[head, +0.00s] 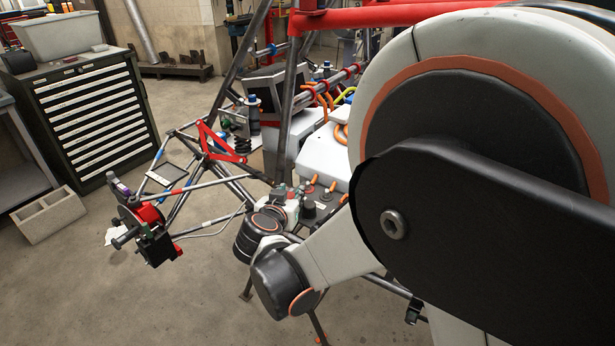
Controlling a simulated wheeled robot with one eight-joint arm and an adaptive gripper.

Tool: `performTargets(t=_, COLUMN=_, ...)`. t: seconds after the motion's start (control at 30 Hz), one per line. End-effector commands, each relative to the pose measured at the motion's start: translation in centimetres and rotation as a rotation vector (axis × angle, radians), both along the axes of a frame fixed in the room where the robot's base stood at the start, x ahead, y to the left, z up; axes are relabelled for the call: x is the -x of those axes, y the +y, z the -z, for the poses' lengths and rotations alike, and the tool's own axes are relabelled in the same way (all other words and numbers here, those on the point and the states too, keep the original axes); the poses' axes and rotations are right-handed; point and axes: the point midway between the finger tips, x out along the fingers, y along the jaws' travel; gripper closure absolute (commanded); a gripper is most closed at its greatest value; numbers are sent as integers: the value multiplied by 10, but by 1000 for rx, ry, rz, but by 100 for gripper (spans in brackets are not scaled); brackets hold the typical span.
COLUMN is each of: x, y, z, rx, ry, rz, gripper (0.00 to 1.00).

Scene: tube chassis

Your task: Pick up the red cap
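My arm comes in from the right and bends back toward a small panel on the tube chassis. The end of my arm, with my gripper (290,207), is small and partly hidden behind my own wrist links. Its fingers cannot be made out, so I cannot tell whether it is open or holds anything. The panel (322,203) beside it carries several small dark and reddish-orange knobs or caps. I cannot single out the red cap for certain among them.
The tube chassis (285,110) fills the middle, with a red upper tube (400,17) and white boxes (322,155). A wheel hub (148,222) juts out at the left. The floor at front left is clear.

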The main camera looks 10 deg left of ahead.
Motion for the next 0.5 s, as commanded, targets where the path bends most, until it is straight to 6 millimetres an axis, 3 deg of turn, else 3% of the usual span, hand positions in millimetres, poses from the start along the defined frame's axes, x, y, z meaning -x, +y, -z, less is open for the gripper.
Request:
performTargets(t=0.13, x=0, y=0, z=0, rx=0, ry=0, rz=0, gripper=70)
performTargets(t=0.23, x=0, y=0, z=0, rx=0, ry=0, rz=0, gripper=89)
performTargets(t=0.5, x=0, y=0, z=0, rx=0, ry=0, rz=0, gripper=89)
